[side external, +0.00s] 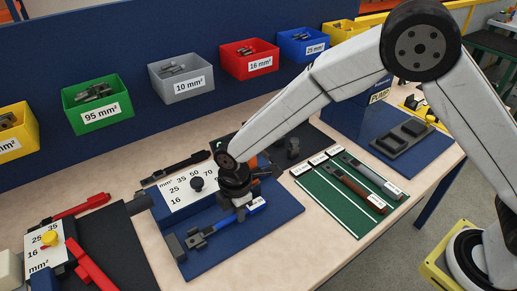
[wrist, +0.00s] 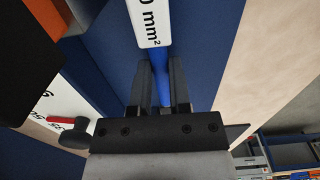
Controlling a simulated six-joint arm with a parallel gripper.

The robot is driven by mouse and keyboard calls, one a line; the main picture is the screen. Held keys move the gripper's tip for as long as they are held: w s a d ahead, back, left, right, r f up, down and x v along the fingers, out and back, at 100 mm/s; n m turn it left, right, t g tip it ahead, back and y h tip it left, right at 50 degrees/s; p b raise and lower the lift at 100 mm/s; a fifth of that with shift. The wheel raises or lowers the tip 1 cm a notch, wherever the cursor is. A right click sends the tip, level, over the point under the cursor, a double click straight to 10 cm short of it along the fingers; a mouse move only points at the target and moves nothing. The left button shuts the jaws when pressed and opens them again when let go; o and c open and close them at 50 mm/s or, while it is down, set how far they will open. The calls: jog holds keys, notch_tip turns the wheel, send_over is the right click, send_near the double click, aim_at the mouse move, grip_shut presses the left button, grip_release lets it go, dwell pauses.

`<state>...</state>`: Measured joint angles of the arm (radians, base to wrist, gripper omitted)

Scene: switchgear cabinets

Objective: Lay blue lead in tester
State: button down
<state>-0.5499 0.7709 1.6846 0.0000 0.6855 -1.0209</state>
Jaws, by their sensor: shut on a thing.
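The blue lead (side external: 256,204) carries a white tag, which shows large in the wrist view (wrist: 152,20) with "0 mm²" legible. My gripper (side external: 238,200) is shut on the blue lead, with a finger on either side of it in the wrist view (wrist: 160,85). The tester has a blue base plate (side external: 270,222), dark blocks at its front left (side external: 178,248) and a white scale panel with a black knob (side external: 197,184). The lead lies low over the base plate, its dark end near the blocks. I cannot tell whether it touches them.
A green mat (side external: 335,208) to the right holds a brown lead (side external: 353,187) and a grey lead (side external: 370,172). A red-handled tool (side external: 88,262) and another scale panel (side external: 45,248) stand at the left. Coloured bins, including a green one (side external: 98,104), line the back panel.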

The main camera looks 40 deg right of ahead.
jog(key=shift+a+f, duration=0.1)
jog(key=shift+a, duration=0.3)
dwell(0.7)
jog(key=shift+c, duration=2.4)
grip_release()
jog(key=shift+r, duration=3.95)
jog(key=s+d+m+t, duration=0.1)
jog(key=s+d+m, duration=0.3)
jog(key=d+m, duration=0.2)
jog(key=s+d+r+m, duration=0.1)
jog(key=s+d+m, duration=0.3)
jog(key=d, duration=0.7)
jog(key=s+d+m+t, duration=0.1)
jog(key=s+d+m, duration=0.4)
jog(key=d+m, duration=0.3)
jog(key=shift+d+r+t, duration=0.15)
jog(key=shift+d+t, duration=0.15)
jog(key=shift+d, duration=0.15)
